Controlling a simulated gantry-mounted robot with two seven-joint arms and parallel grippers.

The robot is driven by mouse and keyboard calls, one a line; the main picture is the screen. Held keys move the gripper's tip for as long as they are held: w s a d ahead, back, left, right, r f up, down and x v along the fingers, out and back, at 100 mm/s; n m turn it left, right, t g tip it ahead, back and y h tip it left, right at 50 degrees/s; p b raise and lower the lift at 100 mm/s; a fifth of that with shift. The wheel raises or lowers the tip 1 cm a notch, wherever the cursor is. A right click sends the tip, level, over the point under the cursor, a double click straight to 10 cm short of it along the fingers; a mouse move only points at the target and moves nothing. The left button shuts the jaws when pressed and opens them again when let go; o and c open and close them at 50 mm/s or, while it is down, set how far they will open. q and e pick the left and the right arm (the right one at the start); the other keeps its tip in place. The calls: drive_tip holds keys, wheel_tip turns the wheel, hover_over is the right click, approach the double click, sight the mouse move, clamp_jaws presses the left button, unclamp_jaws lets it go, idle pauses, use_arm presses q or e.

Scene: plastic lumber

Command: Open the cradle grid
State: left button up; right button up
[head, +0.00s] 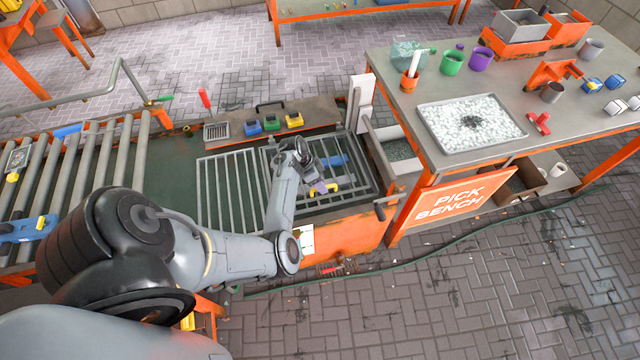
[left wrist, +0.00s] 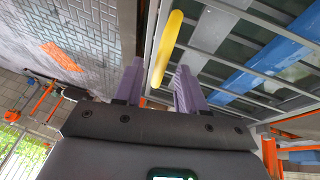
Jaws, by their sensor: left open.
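The cradle grid (head: 225,195) is a grey barred frame lying flat over a dark cradle, with bars also to the right around my arm. A yellow handle (head: 331,187) sits on its right part, and it also shows in the left wrist view (left wrist: 169,45), on the grid's edge. My left gripper (head: 316,185) is over this handle, partly hidden by its own wrist in the head view. In the left wrist view its purple fingers (left wrist: 158,85) are apart, with the yellow handle between them and no clear grip. My right gripper is not in view.
A blue part (left wrist: 255,75) lies beneath the bars. Blue, green and yellow blocks (head: 272,123) stand on a shelf behind the grid. The pick bench (head: 400,120), with a tray of white pellets (head: 490,135), is at right. A roller conveyor (head: 95,165) is at left.

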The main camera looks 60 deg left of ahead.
use_arm(q)
drive_tip(key=shift+f, duration=0.15)
clamp_jaws()
drive_tip(key=shift+w, duration=0.1)
idle(0.3)
